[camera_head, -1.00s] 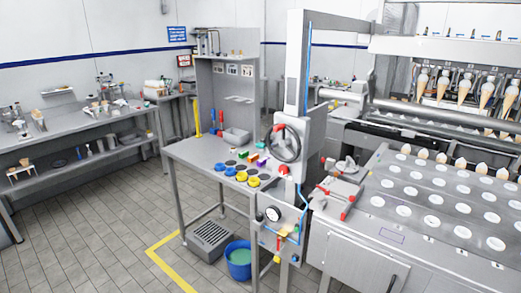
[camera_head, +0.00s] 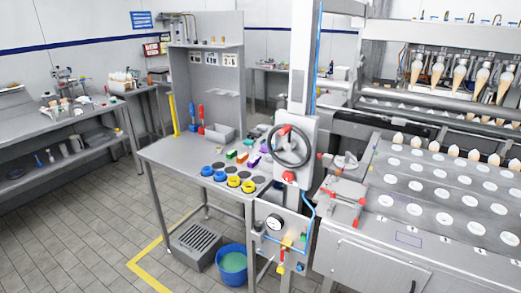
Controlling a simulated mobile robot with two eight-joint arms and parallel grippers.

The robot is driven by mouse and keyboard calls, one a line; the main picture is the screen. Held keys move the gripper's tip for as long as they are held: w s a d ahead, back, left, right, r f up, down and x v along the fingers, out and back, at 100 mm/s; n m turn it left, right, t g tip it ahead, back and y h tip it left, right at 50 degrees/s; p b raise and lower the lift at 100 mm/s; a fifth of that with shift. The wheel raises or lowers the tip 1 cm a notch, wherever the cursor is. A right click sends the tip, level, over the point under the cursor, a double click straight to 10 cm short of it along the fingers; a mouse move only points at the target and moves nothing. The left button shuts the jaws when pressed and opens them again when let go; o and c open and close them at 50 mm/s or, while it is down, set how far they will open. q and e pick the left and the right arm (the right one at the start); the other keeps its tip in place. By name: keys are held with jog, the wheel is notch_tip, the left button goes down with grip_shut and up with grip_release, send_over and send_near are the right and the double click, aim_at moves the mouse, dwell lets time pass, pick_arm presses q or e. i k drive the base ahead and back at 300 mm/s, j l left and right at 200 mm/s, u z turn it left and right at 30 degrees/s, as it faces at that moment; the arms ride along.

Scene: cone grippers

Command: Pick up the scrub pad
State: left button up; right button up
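I cannot make out for certain which thing is the scrub pad. Small coloured blocks lie on the grey workbench (camera_head: 168,152) in the middle: a green block (camera_head: 231,155), an orange block (camera_head: 242,158) and a purple block (camera_head: 254,160). They are too small to identify. Blue and yellow round pieces stand in a row in front of them. A blue bucket (camera_head: 232,270) with something green inside stands on the floor below the bench. Neither of my grippers is in view.
A post with a handwheel (camera_head: 289,147) stands at the bench's right end. The cone machine (camera_head: 430,185) fills the right side. A long side table (camera_head: 40,122) stands at left. Tiled floor (camera_head: 85,235) is open at front left, with a yellow line. A grated box (camera_head: 197,243) sits beside the bucket.

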aim_at(264, 149)
jog(key=j+z, duration=0.25)
jog(key=j, duration=0.35)
jog(key=k+j+z, duration=0.25)
jog(key=j, duration=0.35)
jog(key=i+j+z, duration=0.15)
jog(key=z, duration=0.35)
jog(key=i+j+z, duration=0.1)
jog(key=z, duration=0.4)
jog(key=j+z, duration=0.75)
jog(key=j, duration=0.2)
jog(key=j+z, duration=0.25)
jog(key=j, duration=0.25)
jog(key=j+z, duration=0.1)
jog(key=j, duration=0.45)
jog(key=k+j+z, duration=0.1)
jog(key=j, duration=0.45)
